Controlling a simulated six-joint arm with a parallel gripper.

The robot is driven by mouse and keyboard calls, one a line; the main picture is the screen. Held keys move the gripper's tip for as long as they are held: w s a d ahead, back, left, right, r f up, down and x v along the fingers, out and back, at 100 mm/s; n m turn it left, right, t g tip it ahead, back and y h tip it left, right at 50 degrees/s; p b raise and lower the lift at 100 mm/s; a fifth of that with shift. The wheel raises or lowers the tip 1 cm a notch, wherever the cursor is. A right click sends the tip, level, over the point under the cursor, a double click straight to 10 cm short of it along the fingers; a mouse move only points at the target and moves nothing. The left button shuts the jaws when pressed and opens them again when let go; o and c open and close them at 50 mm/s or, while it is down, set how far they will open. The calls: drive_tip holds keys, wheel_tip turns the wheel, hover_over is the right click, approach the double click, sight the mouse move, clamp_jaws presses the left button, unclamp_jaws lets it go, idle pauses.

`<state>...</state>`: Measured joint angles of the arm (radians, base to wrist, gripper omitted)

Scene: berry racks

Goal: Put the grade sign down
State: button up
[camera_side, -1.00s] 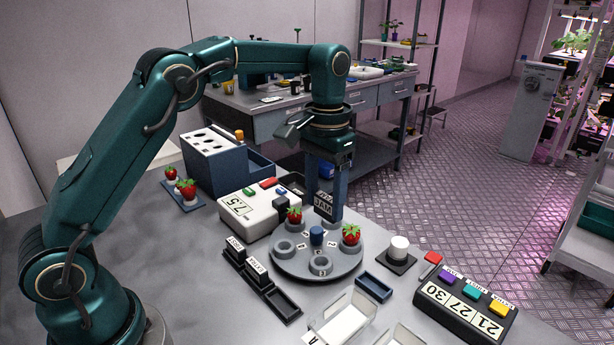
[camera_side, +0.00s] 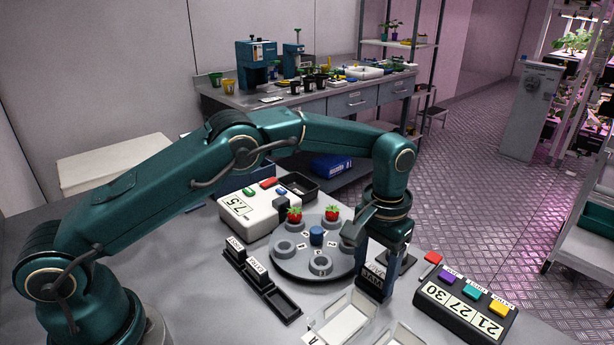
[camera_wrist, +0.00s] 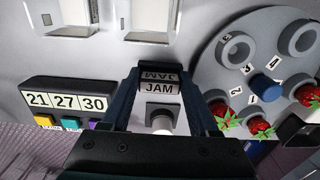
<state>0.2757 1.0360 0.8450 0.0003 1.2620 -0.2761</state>
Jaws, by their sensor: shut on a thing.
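My gripper (camera_side: 373,290) is shut on the grade sign (camera_side: 373,278), a small dark block with a pale JAM label. It points straight down at the front right of the round grey turntable (camera_side: 290,268), low over the table. In the wrist view the JAM sign (camera_wrist: 159,87) sits level between the two fingers. The small blue tray seen there earlier is hidden by the gripper in the side view. I cannot tell whether the sign touches it. A black sign rack (camera_side: 284,305) at left of the turntable holds two labelled signs and has a bare front slot.
Strawberries (camera_side: 294,214) stand in turntable cups close to my gripper. Clear-walled bins (camera_side: 340,322) lie in front. A white round button (camera_wrist: 160,116) is just behind the sign. A black counter box (camera_side: 464,312) with coloured buttons stands at right.

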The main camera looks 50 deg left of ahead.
drive_tip(key=shift+f, duration=0.3)
drive_tip(key=o, duration=1.1)
drive_tip(key=shift+c, duration=0.2)
